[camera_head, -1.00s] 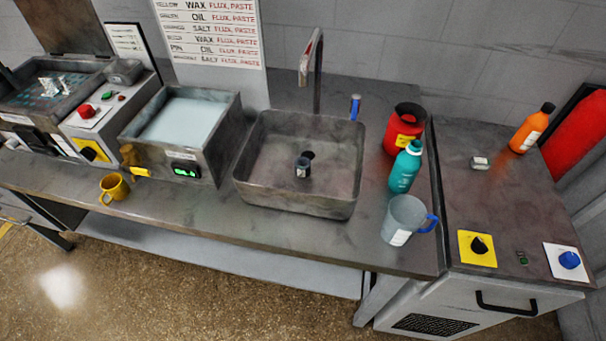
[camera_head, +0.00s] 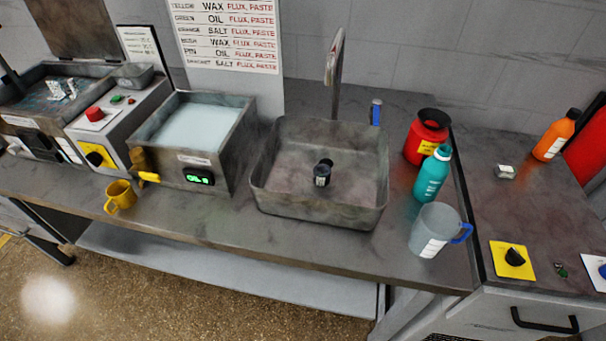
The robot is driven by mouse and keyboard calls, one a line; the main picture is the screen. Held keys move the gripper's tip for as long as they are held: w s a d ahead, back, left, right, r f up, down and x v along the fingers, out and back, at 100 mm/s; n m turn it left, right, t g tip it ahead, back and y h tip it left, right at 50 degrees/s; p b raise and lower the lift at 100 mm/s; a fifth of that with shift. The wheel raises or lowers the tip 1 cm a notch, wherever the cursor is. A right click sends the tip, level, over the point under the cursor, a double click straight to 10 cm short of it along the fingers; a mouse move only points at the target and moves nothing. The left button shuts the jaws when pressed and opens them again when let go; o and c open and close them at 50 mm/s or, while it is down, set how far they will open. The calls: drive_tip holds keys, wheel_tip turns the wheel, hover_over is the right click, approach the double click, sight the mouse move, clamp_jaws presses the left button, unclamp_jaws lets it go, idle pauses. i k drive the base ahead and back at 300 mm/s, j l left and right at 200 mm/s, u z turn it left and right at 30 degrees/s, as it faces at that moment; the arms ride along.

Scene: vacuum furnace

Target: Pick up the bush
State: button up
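A small dark cylinder (camera_head: 321,180) with a pale mark on its side stands in the grey metal sink (camera_head: 316,214), near the middle of its floor. A black round spot, perhaps the drain, shows just behind it. The cylinder may be the bush, but it is too small to tell for sure. A small grey block (camera_head: 505,172) with a pale top lies on the right-hand cabinet. My gripper is not in view.
A teal bottle (camera_head: 432,174), red container (camera_head: 425,138) and grey jug (camera_head: 434,230) stand right of the sink. A faucet (camera_head: 335,75) rises behind it. Left are a liquid-filled tank (camera_head: 192,128) and a yellow mug (camera_head: 120,196). The bench in front of the sink is clear.

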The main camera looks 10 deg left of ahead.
sight(319, 181)
drive_tip(key=j+u, duration=0.15)
drive_tip(key=j, duration=0.3)
drive_tip(key=i+j+u, duration=0.2)
drive_tip(key=j, duration=0.25)
drive_tip(key=j+u, duration=0.15)
drive_tip(key=j, duration=0.3)
